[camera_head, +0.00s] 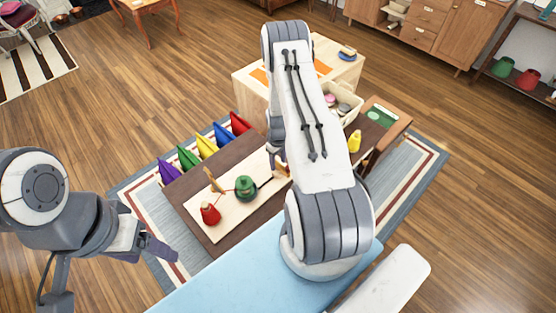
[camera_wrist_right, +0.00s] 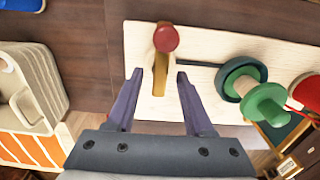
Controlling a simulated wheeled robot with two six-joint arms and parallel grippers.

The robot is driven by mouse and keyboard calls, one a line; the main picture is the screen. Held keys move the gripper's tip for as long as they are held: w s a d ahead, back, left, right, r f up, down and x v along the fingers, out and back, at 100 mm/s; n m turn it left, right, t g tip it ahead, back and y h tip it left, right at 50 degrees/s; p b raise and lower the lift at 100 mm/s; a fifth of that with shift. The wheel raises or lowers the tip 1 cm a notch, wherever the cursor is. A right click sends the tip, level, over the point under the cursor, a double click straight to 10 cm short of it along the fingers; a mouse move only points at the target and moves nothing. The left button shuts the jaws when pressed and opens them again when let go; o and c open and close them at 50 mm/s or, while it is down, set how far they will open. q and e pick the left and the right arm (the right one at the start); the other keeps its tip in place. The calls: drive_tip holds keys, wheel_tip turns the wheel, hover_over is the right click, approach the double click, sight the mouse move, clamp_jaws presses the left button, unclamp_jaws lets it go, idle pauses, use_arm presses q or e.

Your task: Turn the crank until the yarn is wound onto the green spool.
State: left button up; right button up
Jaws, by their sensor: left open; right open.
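The green spool (camera_head: 245,188) stands on a pale board (camera_head: 215,236). A red yarn cone (camera_head: 210,213) sits to its left, with a thin red strand between them. In the right wrist view, the crank (camera_wrist_right: 161,80) is a wooden arm with a red knob (camera_wrist_right: 166,38); a dark rod runs from near it to the green spool (camera_wrist_right: 262,104). My right gripper (camera_wrist_right: 159,77) is open, one finger on each side of the crank arm; contact cannot be told. My right arm mostly hides it in the head view. My left gripper (camera_head: 160,247) is open and empty, left of the board.
Purple, green, yellow, blue and red pieces (camera_head: 205,146) line the far side of the dark table (camera_head: 181,196). A yellow bottle-like object (camera_head: 355,141) and a cream basket (camera_head: 349,101) are to the right. A wooden cabinet (camera_head: 346,72) stands behind.

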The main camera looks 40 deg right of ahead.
clamp_jaws()
drive_tip(key=shift+f, duration=0.1)
